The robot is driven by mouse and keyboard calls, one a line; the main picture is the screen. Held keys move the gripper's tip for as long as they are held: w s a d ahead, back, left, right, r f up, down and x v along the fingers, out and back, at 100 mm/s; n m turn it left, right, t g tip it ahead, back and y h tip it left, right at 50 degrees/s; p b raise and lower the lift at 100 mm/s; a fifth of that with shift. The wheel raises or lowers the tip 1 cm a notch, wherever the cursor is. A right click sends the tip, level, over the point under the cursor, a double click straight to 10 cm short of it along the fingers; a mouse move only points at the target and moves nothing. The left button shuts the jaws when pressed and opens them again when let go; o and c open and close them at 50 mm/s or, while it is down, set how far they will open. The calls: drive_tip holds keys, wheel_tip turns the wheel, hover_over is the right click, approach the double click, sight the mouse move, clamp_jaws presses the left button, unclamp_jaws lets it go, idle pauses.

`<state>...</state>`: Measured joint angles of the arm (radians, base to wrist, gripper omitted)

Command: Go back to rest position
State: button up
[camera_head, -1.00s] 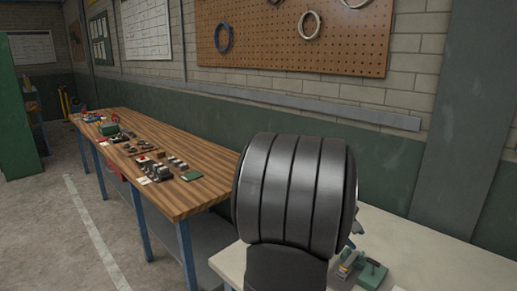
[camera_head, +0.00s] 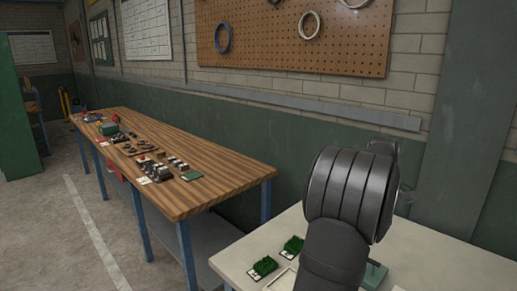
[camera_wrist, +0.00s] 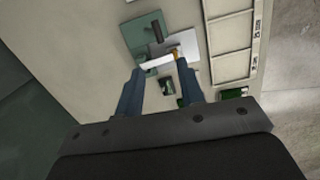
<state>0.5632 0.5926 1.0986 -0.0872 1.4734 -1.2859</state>
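Beyond the fingertips is a green device (camera_wrist: 146,30) with a dark upright part and a white piece (camera_wrist: 188,44). A small dark green piece (camera_wrist: 167,86) shows on the table between the fingers. In the head view my dark ribbed arm covers part of the white table (camera_head: 440,255) and hides the gripper.
Two green turf pieces (camera_head: 264,267) lie on the white table beside a pale framed tray (camera_head: 283,281), which also shows in the wrist view (camera_wrist: 231,50). A wooden bench (camera_head: 215,185) with small parts stands at left. A pegboard wall (camera_head: 345,50) is behind.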

drive_tip(key=shift+n+y, duration=0.3)
drive_tip(key=shift+y, duration=0.2)
wheel_tip(320, 180, down, 16)
drive_tip(key=shift+s+d+r, duration=0.1)
wheel_tip(320, 180, up, 16)
drive_tip(key=w+d, duration=0.1)
drive_tip(key=shift+w+r, duration=0.1)
idle(2.0)
drive_tip(key=o, duration=0.6)
drive_tip(key=shift+a+t, duration=0.25)
drive_tip(key=shift+t, duration=0.05)
drive_tip(key=o, duration=0.8)
drive_tip(key=shift+t+h, duration=0.4)
drive_tip(key=shift+t, duration=0.4)
drive_tip(key=a, duration=0.2)
drive_tip(key=w+a+f, duration=0.1)
drive_tip(key=a, duration=0.4)
drive_tip(key=shift+w+a+f, duration=0.2)
drive_tip(key=shift+a+f, duration=0.05)
drive_tip(key=shift+f, duration=0.15)
drive_tip(key=shift+o, duration=0.2)
drive_tip(key=s+a+f+t, duration=0.1)
drive_tip(key=a+f+t, duration=0.2)
drive_tip(key=a, duration=0.7)
drive_tip(key=x, duration=0.9)
drive_tip(key=shift+f+h, duration=0.25)
drive_tip(key=shift+h, duration=0.15)
